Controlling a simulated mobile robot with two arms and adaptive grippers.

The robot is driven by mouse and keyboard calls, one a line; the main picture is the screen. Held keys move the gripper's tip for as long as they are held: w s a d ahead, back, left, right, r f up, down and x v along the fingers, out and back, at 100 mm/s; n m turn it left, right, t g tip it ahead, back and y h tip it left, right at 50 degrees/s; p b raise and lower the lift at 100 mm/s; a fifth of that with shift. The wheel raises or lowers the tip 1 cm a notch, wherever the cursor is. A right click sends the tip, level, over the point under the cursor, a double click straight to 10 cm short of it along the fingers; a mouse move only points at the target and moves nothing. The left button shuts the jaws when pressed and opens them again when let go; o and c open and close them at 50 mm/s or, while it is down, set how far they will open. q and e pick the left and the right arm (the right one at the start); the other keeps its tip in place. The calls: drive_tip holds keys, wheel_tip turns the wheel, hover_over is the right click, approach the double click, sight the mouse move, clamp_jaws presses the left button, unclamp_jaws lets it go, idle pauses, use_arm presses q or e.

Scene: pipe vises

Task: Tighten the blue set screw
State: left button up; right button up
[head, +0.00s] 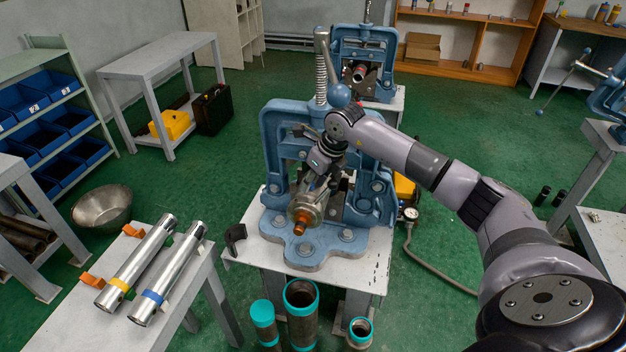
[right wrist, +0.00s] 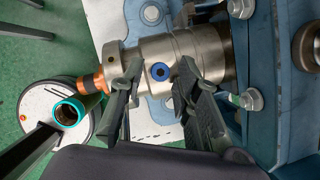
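The blue set screw (right wrist: 160,72) is a round blue ring with a dark socket, set in the side of a metal cylinder (right wrist: 190,52). In the head view the cylinder (head: 308,208) sits in the blue pipe vise (head: 275,165), its copper-coloured tip (head: 299,229) pointing forward. My right gripper (right wrist: 160,80) has its two fingers apart, one on either side of the screw, with nothing gripped between them. The right gripper also shows at the cylinder in the head view (head: 322,182), where the screw cannot be made out. My left gripper is not in view.
The vise stands on a white table (head: 255,250). Teal-ended pipes (head: 300,310) stand in front of it. Two shiny tubes with yellow and blue bands lie on a bench (head: 75,325) at left. A metal bowl (head: 102,208) and a yellow pressure unit (head: 405,190) are nearby.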

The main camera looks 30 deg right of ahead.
clamp_jaws()
drive_tip(key=shift+m+b, duration=0.4)
drive_tip(key=shift+m, duration=0.1)
drive_tip(key=shift+m+h+b, duration=0.3)
drive_tip(key=shift+m+h, duration=0.2)
drive_tip(key=shift+m, duration=0.2)
drive_tip(key=shift+o, duration=1.2)
unclamp_jaws()
